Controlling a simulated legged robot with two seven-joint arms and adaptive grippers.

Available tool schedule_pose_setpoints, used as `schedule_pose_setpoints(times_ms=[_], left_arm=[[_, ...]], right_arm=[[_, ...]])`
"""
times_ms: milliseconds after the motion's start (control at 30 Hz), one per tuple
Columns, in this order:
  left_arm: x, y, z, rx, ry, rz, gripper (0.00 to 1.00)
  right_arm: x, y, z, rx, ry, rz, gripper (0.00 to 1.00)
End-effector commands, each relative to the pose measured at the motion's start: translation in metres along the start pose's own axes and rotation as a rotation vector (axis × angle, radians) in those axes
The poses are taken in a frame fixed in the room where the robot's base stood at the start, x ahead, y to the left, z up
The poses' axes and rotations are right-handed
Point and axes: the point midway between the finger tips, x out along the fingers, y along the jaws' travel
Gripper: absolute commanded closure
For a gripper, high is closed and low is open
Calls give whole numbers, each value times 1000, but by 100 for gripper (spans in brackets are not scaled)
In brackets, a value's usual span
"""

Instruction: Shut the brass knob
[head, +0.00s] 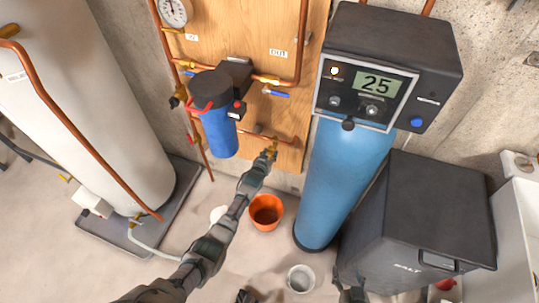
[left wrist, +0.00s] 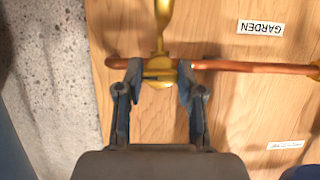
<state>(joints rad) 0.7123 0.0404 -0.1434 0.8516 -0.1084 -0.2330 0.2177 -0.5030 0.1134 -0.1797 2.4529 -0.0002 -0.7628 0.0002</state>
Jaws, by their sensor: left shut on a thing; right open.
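The brass knob (left wrist: 157,73) sits on a brass valve in a thin copper pipe on the wooden panel. In the left wrist view the two fingers of my left gripper (left wrist: 160,82) stand on either side of it, shut on it. In the head view my left gripper (head: 268,155) reaches the low pipe at the panel's bottom edge and largely hides the knob. My right gripper (head: 350,291) shows only in part at the bottom edge, open, in front of the black salt bin and away from the panel.
A blue filter housing (head: 218,132) hangs left of my left gripper. A blue tank (head: 345,180) with a control head reading 25 stands to the right, beside the salt bin (head: 425,210). An orange bucket (head: 266,212) and a grey bucket (head: 301,279) stand on the floor.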

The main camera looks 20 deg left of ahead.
Motion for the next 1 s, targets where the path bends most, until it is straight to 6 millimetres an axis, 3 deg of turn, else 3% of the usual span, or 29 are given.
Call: schedule_pose_setpoints(times_ms=[100,133,167,633,1000], left_arm=[[0,0,5,1,-9,-1,97],[0,0,5,1,-9,0,55],[0,0,5,1,-8,0,52],[-10,0,2,0,-1,0,52],[-70,0,3,-1,-3,1,52]], right_arm=[[0,0,0,0,0,0,38],[0,0,0,0,0,0,38],[0,0,0,0,0,0,38],[-2,0,0,0,5,0,38],[-2,0,0,0,4,0,38]])
